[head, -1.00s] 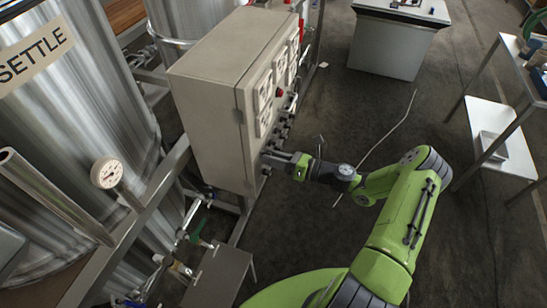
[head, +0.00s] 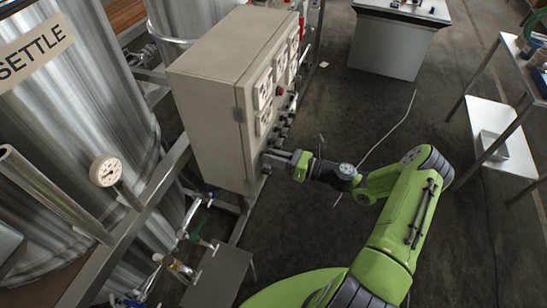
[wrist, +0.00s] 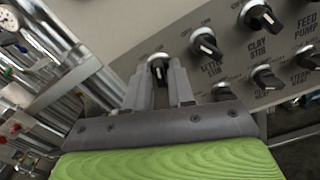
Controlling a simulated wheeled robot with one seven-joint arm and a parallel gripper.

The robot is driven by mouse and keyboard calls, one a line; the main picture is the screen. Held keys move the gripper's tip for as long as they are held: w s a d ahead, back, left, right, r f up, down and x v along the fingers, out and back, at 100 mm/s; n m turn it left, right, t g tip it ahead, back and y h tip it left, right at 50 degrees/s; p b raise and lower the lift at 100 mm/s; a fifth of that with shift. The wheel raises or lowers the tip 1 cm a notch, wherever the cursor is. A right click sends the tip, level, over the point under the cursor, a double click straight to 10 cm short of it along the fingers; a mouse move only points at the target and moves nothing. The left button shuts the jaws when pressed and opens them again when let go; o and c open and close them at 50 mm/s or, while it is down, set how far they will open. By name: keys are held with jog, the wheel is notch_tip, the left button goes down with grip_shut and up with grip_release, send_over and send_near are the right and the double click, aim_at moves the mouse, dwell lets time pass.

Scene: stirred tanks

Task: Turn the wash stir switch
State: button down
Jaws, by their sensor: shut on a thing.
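A black rotary knob with a silvery collar (wrist: 158,68) sits on the grey panel, between the two fingers of my gripper (wrist: 160,88) in the wrist view. The fingers are shut on its sides. Its label is hidden or too small to read, so I cannot confirm its name. In the head view my gripper (head: 274,159) reaches the lower front edge of the grey control cabinet (head: 208,105). The fingers hide the knob there.
Several similar black knobs stand close to the right, including one labelled CLAY STIR (wrist: 264,17). Pipes and a gauge (wrist: 9,20) lie left of the panel. A steel tank (head: 70,90) stands left of the cabinet.

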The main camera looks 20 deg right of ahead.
jog(key=shift+n+b, duration=1.4)
jog(key=shift+n, duration=3.6)
jog(key=c, duration=1.2)
grip_release()
jog(key=v, duration=1.6)
